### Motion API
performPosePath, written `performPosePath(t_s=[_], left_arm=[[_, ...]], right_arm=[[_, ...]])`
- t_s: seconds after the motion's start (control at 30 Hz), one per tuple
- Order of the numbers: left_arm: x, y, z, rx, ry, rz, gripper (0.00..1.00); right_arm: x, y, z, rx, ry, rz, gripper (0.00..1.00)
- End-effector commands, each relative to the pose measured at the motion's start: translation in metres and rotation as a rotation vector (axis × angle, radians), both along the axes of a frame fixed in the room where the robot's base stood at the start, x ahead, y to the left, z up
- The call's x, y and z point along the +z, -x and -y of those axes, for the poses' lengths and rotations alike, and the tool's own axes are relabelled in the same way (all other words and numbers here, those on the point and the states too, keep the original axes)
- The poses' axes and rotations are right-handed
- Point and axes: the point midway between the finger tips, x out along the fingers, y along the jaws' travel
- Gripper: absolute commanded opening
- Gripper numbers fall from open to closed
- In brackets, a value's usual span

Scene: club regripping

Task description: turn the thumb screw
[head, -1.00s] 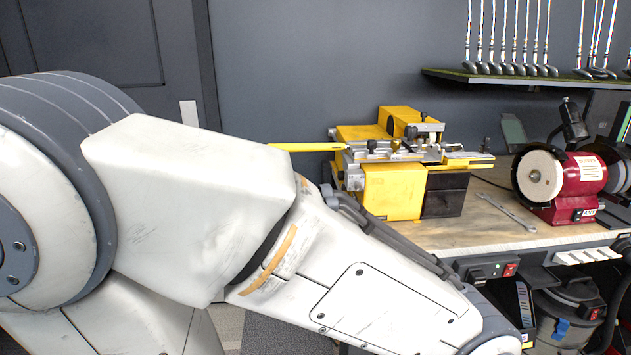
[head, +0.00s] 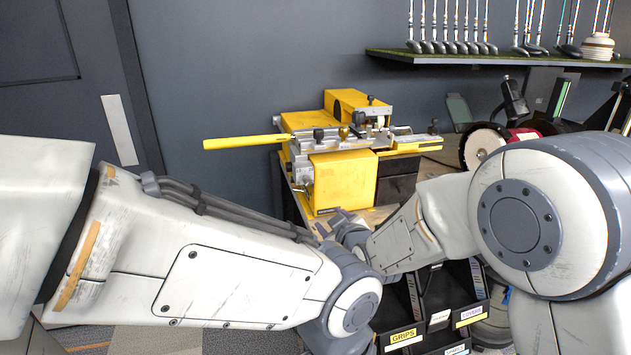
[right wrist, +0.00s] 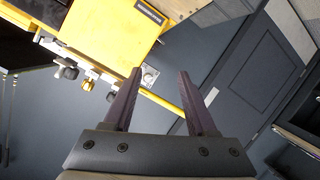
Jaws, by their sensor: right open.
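The yellow clamping machine (head: 343,182) stands on the bench, with several small knobs along its metal top. A black knob (head: 319,136) and a brass-coloured knob (head: 343,132) stand upright there; I cannot tell which is the thumb screw. In the right wrist view, dark knobs (right wrist: 70,73) show left of the fingers. My right gripper (head: 331,223) is low at the machine's front left; its open fingers show in the right wrist view (right wrist: 160,73). A small silver fitting (right wrist: 149,75) appears between the fingertips, with no visible contact. My left gripper is not visible; only its arm shows.
A yellow bar (head: 245,142) sticks out left from the machine. A bench grinder (head: 485,145) is at the right, partly behind my right arm. Labelled bins (head: 405,338) are below. A shelf (head: 480,59) of clubs hangs on the wall.

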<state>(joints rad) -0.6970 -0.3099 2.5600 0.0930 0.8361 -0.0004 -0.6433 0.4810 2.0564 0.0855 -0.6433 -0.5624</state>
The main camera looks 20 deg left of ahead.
Motion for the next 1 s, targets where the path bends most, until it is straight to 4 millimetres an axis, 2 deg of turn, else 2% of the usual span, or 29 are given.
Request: performPosePath(t_s=[0.03,0.1,0.3,0.47,0.8,1.0], left_arm=[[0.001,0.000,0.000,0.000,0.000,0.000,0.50],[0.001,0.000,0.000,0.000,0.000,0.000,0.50],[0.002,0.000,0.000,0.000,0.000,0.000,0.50],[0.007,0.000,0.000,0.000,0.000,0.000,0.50],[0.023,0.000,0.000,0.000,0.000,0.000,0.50],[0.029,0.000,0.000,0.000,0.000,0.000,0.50]], right_arm=[[0.000,-0.013,-0.010,0.009,-0.009,0.082,0.57],[0.007,-0.023,-0.020,0.020,-0.023,0.189,0.57],[0.019,-0.033,-0.037,0.032,-0.046,0.348,0.57],[0.022,-0.045,-0.044,0.031,-0.049,0.363,0.57],[0.022,-0.093,-0.076,0.030,-0.049,0.360,0.57],[0.021,-0.112,-0.088,0.031,-0.048,0.359,0.57]])
